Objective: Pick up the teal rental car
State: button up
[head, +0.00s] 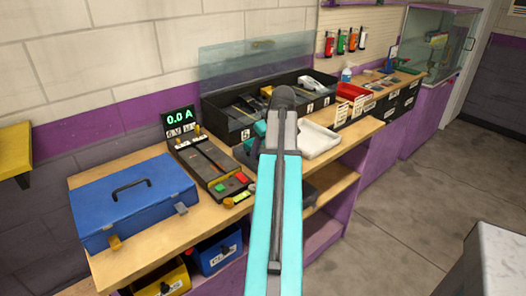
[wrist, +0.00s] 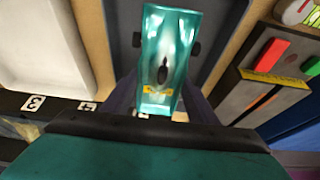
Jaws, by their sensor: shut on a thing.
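The teal rental car (wrist: 168,38) is in the middle of the wrist view, with a yellow label at its near end and a dark slot in its body. My gripper (wrist: 161,92) is shut on it, with dark fingers along both sides of its near part. A dark grey surface (wrist: 120,25) lies beneath the car; I cannot tell whether the car touches it.
A white tray (head: 317,140) is right of my arm. A test track (head: 208,160) with red and green buttons and a "0.0 A" display is left. A blue case (head: 130,205) stands further left. A black divided bin (head: 232,118) lies behind. Red bins (head: 352,91) are further right.

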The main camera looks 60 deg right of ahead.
jog(key=shift+d+r, duration=0.1)
jog(key=shift+r, duration=0.7)
jog(key=s+d+b, duration=0.1)
jog(key=s, duration=0.4)
jog(key=s+d+r+b, duration=0.1)
jog(key=s, duration=0.4)
jog(key=s+d+r+b, duration=0.1)
jog(key=s, duration=0.4)
jog(key=shift+d+r, duration=0.15)
jog(key=shift+d, duration=0.05)
jog(key=shift+s, duration=0.3)
